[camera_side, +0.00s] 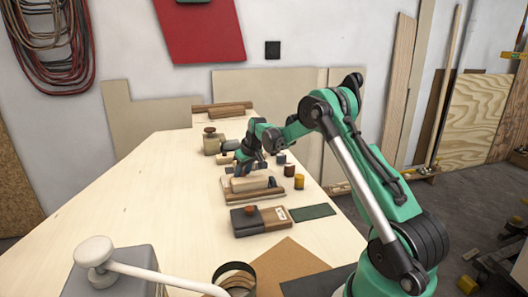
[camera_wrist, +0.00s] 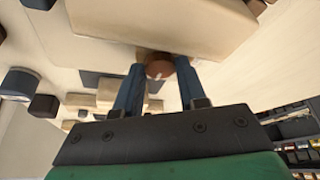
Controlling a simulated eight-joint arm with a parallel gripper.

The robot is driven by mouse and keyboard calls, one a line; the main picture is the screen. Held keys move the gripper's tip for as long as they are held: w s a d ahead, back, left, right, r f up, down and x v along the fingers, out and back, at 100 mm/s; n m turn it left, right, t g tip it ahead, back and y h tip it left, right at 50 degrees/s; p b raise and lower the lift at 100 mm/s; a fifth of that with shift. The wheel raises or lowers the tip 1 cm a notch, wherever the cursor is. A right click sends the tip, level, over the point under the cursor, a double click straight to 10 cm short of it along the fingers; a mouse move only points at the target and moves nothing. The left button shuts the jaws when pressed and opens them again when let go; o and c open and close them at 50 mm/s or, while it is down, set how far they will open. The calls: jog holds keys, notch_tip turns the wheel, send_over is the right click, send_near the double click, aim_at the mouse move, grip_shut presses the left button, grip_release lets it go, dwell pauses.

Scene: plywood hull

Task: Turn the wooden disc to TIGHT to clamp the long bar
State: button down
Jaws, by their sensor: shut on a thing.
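My gripper (camera_side: 251,168) reaches down over a low wooden fixture on the bench in the side view. In the wrist view its two dark blue fingers (camera_wrist: 160,67) are shut on a small round brown wooden disc (camera_wrist: 159,70) with a pale mark on it. The disc is hidden behind the gripper in the side view. A pale wooden block (camera_side: 250,184) lies on the fixture's board (camera_side: 255,196); a large pale piece (camera_wrist: 150,25) is close beyond the disc in the wrist view. I cannot tell which piece is the long bar, nor read any TIGHT marking.
A dark box with a reddish knob (camera_side: 251,210) stands in front of the fixture, beside a green mat (camera_side: 312,212). Small dark and yellow cylinders (camera_side: 299,181) stand to the right. A brown jar (camera_side: 211,141) is behind. The bench's left side (camera_side: 130,195) is clear.

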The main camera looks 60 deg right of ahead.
jog(key=shift+d+n, duration=0.1)
jog(key=shift+n, duration=0.5)
jog(key=shift+n+y, duration=0.3)
jog(key=shift+c, duration=2.4)
grip_release()
